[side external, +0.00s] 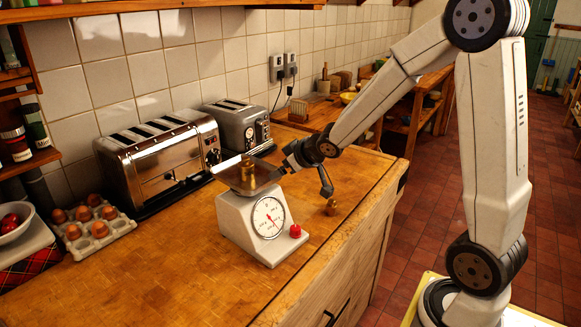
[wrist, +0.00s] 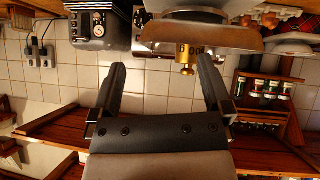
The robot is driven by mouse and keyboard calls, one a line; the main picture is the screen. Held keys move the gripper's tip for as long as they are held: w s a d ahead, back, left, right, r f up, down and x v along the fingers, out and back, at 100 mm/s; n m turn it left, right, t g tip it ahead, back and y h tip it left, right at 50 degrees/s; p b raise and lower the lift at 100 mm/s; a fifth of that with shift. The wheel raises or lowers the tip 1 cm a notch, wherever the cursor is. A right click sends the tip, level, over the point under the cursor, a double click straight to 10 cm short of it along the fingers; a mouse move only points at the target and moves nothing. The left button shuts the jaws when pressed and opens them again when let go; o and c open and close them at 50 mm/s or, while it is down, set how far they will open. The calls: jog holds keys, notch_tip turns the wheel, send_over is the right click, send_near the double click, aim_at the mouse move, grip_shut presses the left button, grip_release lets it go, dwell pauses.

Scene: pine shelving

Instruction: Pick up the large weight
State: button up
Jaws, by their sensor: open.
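A brass weight (side external: 247,168) stands on the metal pan (side external: 262,177) of a white kitchen scale (side external: 240,220). In the wrist view, which appears upside down, the brass weight (wrist: 187,54) with its knob shows against the pan (wrist: 165,38). A smaller brass weight (side external: 331,207) stands on the wooden counter to the right of the scale. My gripper (side external: 283,169) is at the right side of the pan, close to the brass weight. In the wrist view my gripper (wrist: 160,75) is open with nothing between its fingers, and the weight lies beyond them, nearer the right finger.
A red object (side external: 295,231) sits by the scale's front. Two toasters (side external: 160,160) (side external: 238,126) stand behind the scale against the tiled wall. An egg tray (side external: 95,230) and a white bowl (side external: 14,224) are at the left. The counter's front left (side external: 150,280) is clear.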

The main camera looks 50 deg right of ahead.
aim_at(246, 169)
jog(key=w+d+t, duration=0.1)
jog(key=w+d+r, duration=0.1)
jog(key=shift+w+r+n+t+y, duration=0.2)
jog(key=shift+w+n+t+y, duration=0.1)
jog(key=shift+n+t+y, duration=0.1)
jog(key=shift+w+a+n+t+y, duration=0.15)
jog(key=shift+w+n+t+y, duration=0.2)
jog(key=shift+y, duration=0.15)
jog(key=shift+w+a+f+n+y, duration=0.25)
jog(key=shift+a+n+y, duration=0.25)
jog(key=shift+y, duration=0.6)
jog(key=shift+s+a+f+n+y, duration=0.15)
jog(key=shift+a+n+y, duration=0.2)
jog(key=shift+y, duration=0.3)
jog(key=shift+s+a+f+n+y, duration=0.1)
jog(key=shift+a+f+n+y, duration=0.1)
jog(key=shift+a+y, duration=0.35)
jog(key=shift+w+d, duration=0.1)
jog(key=shift+x, duration=1.25)
jog(key=shift+w, duration=0.1)
jog(key=shift+x, duration=2.5)
jog(key=shift+c, duration=0.2)
